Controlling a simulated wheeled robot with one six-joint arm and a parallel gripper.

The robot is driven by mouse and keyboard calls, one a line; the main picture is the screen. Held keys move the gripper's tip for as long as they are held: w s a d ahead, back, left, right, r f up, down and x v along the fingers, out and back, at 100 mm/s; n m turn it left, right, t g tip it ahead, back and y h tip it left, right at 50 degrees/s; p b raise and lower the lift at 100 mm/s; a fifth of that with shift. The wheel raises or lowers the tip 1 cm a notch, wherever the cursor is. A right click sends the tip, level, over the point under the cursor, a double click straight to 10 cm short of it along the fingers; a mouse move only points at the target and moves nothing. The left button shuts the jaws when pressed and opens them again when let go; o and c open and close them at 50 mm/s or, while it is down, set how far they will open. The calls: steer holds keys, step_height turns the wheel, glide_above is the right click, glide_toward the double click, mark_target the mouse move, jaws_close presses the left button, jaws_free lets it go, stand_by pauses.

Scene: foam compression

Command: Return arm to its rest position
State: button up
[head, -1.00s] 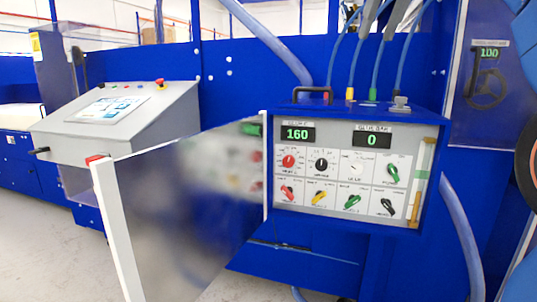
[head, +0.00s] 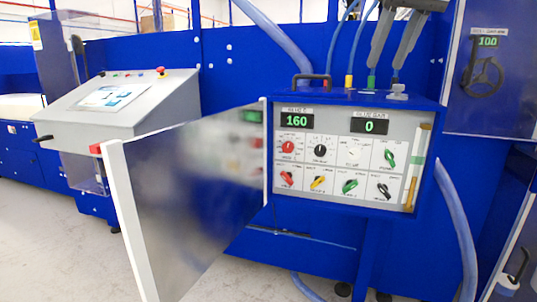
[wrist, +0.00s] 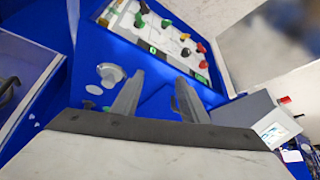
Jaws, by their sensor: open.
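My gripper (head: 385,66) is at the top of the head view, its two dark fingers pointing down with a gap between them. It is open and empty, in front of the blue wall above the control box (head: 432,128). In the wrist view my gripper (wrist: 160,80) shows both fingers apart with nothing between them. The control box's front panel (wrist: 160,40) with its coloured knobs lies beyond the fingers there. I cannot tell the exact distance from the fingertips to the box top.
The box's metal door (head: 190,205) stands open to the left. A sloped console (head: 125,105) with a screen is further left. Hoses (head: 340,50) rise behind the box, and another hose (head: 455,225) hangs at its right. Grey floor (head: 60,240) is open at lower left.

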steer(key=s+d+f, duration=0.1)
steer(key=s+f, duration=0.6)
steer(key=f, duration=0.9)
steer(key=s+d+f+m, duration=0.1)
steer(key=s+f, duration=0.6)
steer(key=f, duration=0.9)
steer(key=s+d+f+h, duration=0.1)
steer(key=s+f, duration=0.6)
steer(key=f, duration=1)
steer(key=shift+s+d+m+g, duration=0.3)
steer(key=shift+s+d+m, duration=0.05)
steer(key=shift+d+m, duration=0.05)
